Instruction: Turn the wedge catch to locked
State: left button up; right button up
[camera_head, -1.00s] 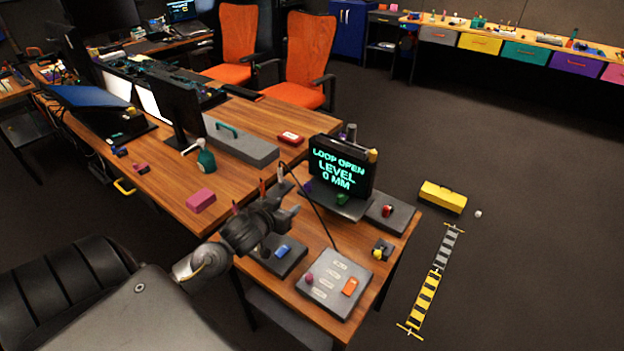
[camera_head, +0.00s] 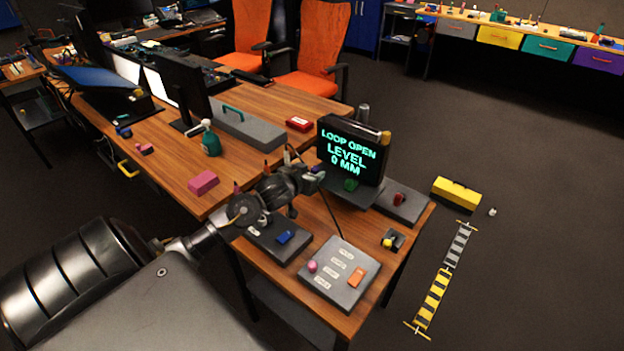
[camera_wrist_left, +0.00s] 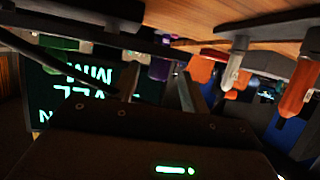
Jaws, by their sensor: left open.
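I cannot tell which control is the wedge catch. Near the gripper are a green knob (camera_head: 350,184) below the screen, a red knob (camera_head: 399,199) on a grey block, and a blue piece (camera_head: 286,237) on a dark block. A grey labelled panel (camera_head: 327,290) carries a pink ball (camera_head: 312,266) and an orange piece (camera_head: 356,277). My left gripper (camera_head: 316,174) is open beside the screen's lower left. In the left wrist view, a purple piece (camera_wrist_left: 160,66) shows between the spread fingers (camera_wrist_left: 160,88), apparently not gripped. My right gripper is out of view.
The screen (camera_head: 351,152) reads "LOOP OPEN LEVEL 0 MM" and stands close right of the gripper. Upright tools stand near the wrist. A yellow knob (camera_head: 388,243) sits by the table's right edge. A cable crosses the tabletop.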

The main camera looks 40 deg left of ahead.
pick_arm(q)
jog(key=shift+w+f, duration=0.15)
jog(key=shift+w, duration=0.35)
grip_shut()
jog(key=p, duration=0.2)
jog(key=r+m+h+p, duration=0.1)
jog(key=p, duration=0.1)
jog(key=shift+a+r+h, duration=0.1)
jog(key=shift+a+h, duration=0.2)
jog(key=shift+a+f+m+h+p, duration=0.1)
jog(key=shift+f+m+h+p, duration=0.05)
jog(key=shift+m+h+p, duration=0.4)
jog(key=shift+a+f+m+h+p, duration=0.1)
jog(key=shift+f+m+h+p, duration=0.05)
jog(key=shift+m+h+p, duration=0.35)
jog(key=shift+f+m+h, duration=0.15)
jog(key=shift+m+h, duration=0.5)
jog(key=shift+f, duration=0.1)
grip_release()
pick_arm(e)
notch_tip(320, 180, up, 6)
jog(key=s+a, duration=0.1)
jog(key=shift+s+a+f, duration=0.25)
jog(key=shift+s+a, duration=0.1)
pick_arm(q)
jog(key=shift+d, duration=0.1)
